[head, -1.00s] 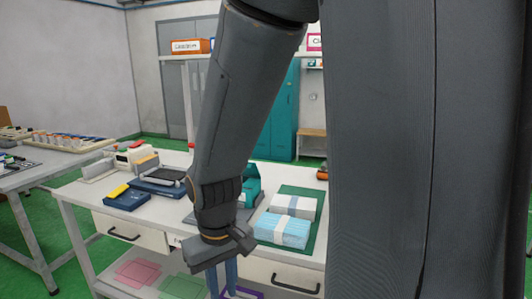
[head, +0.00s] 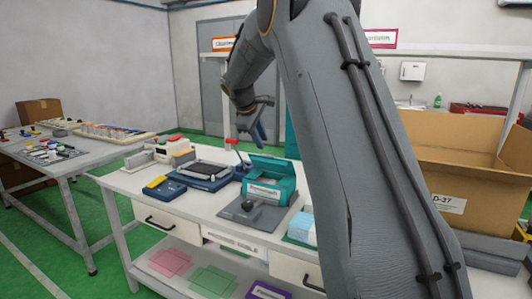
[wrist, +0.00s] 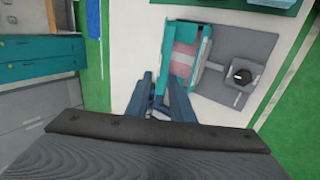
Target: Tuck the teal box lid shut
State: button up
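The teal box (head: 285,191) sits on a grey plate on the white table, a pale label on its front. Its teal lid (head: 270,167) stands raised at the back. In the wrist view the open teal box (wrist: 196,50) shows pinkish, pale-banded contents. My gripper (head: 259,134) is in the air above and behind the box, pointing down. In the wrist view my gripper (wrist: 157,80) shows two blue fingers with a narrow gap, empty, beside the box's lid side. I cannot tell if they touch the lid.
A black knob (head: 248,206) stands on the grey plate (head: 228,213) before the box. Pale blue masks (head: 302,228) lie to the right, partly behind my arm. A dark blue device (head: 203,172) is at left. A cardboard carton (head: 455,165) stands far right.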

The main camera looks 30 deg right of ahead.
jog(key=p+x, duration=0.1)
jog(key=x, duration=0.6)
jog(key=shift+f, duration=0.25)
jog(key=shift+w+d, duration=0.1)
jog(key=shift+c, duration=0.4)
grip_shut()
dwell(0.6)
